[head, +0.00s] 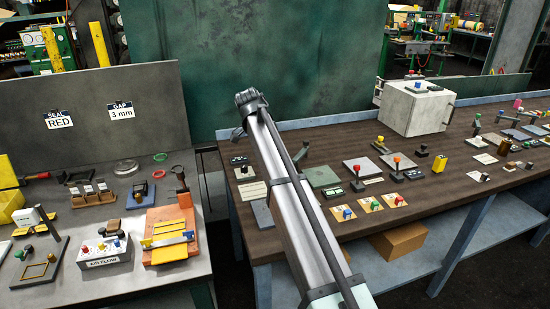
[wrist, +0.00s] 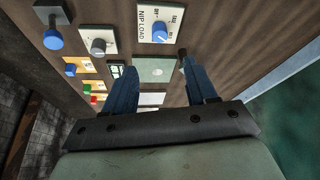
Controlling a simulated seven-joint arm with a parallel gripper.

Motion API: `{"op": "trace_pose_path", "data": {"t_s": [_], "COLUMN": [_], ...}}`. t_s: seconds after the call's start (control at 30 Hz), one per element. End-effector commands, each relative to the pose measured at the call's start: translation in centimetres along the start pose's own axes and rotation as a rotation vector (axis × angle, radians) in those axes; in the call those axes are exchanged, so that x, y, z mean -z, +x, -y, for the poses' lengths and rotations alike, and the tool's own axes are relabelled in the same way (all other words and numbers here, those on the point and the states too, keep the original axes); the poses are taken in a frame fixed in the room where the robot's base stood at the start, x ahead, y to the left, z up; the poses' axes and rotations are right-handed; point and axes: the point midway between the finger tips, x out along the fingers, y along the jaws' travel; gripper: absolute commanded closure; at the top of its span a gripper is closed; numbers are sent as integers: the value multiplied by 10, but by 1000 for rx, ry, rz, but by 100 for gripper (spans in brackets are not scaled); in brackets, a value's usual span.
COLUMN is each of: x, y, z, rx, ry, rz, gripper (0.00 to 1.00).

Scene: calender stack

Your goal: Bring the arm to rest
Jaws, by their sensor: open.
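My gripper (wrist: 157,65) shows in the wrist view with its two blue fingers spread apart and nothing between them. Beyond the fingertips is the dark brown wooden bench top (wrist: 225,25) with control plates on it. A pale green plate (wrist: 152,69) lies in line with the gap between the fingers; I cannot tell the distance. In the head view my arm (head: 295,205) rises from the bottom edge to a dark joint above the wooden bench (head: 440,193). The gripper itself is not clearly seen there.
A NIP LOAD plate with a blue knob (wrist: 160,31) lies beyond the fingers. A pale box (head: 417,107) stands at the bench's back. The grey left table (head: 120,281) holds an orange block (head: 168,219) and several fixtures. A green panel (head: 290,60) rises behind the arm.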

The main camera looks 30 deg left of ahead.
Motion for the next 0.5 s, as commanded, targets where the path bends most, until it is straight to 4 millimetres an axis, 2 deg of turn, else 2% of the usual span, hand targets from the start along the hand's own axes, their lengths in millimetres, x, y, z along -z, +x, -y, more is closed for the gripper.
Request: {"op": "trace_pose_path", "data": {"t_s": [0.13, 0.5], "x": [0, 0], "y": [-7, -8], "z": [0, 0], "rx": [0, 0], "ry": [0, 0], "rz": [0, 0], "gripper": [43, 43]}}
